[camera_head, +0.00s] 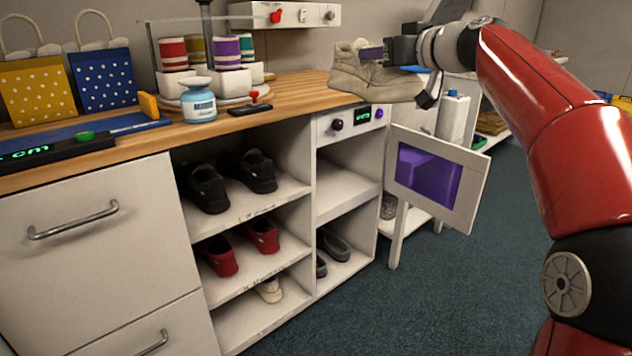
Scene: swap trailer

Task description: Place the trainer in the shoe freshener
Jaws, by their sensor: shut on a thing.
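A beige trainer (362,86) is held in the air by my gripper (388,52), which is shut on its upper part. The trainer hangs above and to the right of the wooden counter's end, toe pointing right. The compartment (345,188) behind the panel looks empty.
Black shoes (206,187), red shoes (263,236) and a pale shoe (270,290) sit on shelves left of the freshener. Dark slippers (334,245) lie in the space below it. The counter holds bags, a blue-labelled jar (198,103) and coloured spools. Open carpet lies at right.

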